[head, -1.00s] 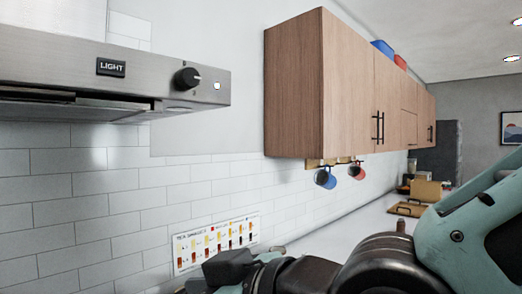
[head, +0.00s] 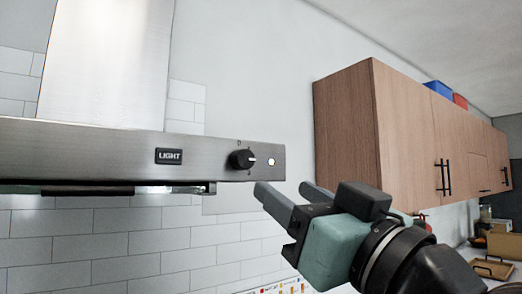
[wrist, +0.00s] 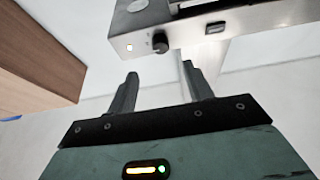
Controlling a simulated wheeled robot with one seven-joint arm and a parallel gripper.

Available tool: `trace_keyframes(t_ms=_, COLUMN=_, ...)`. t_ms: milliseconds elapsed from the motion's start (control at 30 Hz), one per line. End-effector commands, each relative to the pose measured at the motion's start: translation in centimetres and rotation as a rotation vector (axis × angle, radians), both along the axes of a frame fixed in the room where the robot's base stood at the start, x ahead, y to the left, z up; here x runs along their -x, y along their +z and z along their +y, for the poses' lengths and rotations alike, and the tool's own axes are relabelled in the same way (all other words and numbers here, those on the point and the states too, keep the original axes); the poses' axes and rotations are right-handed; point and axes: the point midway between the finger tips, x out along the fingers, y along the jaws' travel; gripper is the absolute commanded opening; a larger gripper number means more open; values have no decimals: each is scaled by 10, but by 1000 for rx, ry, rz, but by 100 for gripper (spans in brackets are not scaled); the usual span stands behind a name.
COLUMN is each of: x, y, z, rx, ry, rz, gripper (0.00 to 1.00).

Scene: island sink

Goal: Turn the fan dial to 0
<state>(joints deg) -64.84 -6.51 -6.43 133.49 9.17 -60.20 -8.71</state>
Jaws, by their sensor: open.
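The fan dial (head: 242,159) is a round black knob with a pale pointer line on the front of the steel range hood (head: 90,150). In the head view the pointer line lies to the right side of the knob. The dial also shows in the wrist view (wrist: 160,43), beyond the fingers. My gripper (head: 287,189) is open and empty, below and to the right of the dial, apart from it. In the wrist view its two fingers (wrist: 158,80) point up towards the hood. The marks around the dial are too small to read.
A black LIGHT button (head: 169,156) sits left of the dial, and a lit white indicator (head: 271,161) sits right of it. Wooden wall cabinets (head: 345,130) stand to the right, beyond a stretch of bare wall. A tiled wall is below the hood.

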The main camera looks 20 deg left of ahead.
Motion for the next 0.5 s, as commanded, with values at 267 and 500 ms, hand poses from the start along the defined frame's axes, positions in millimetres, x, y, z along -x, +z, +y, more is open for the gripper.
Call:
trace_keyframes(t_ms=267, x=-35, y=28, z=42, rx=4, ry=0, rz=-1, gripper=51)
trace_keyframes(t_ms=500, x=-57, y=39, z=67, rx=2, ry=0, rz=1, gripper=51)
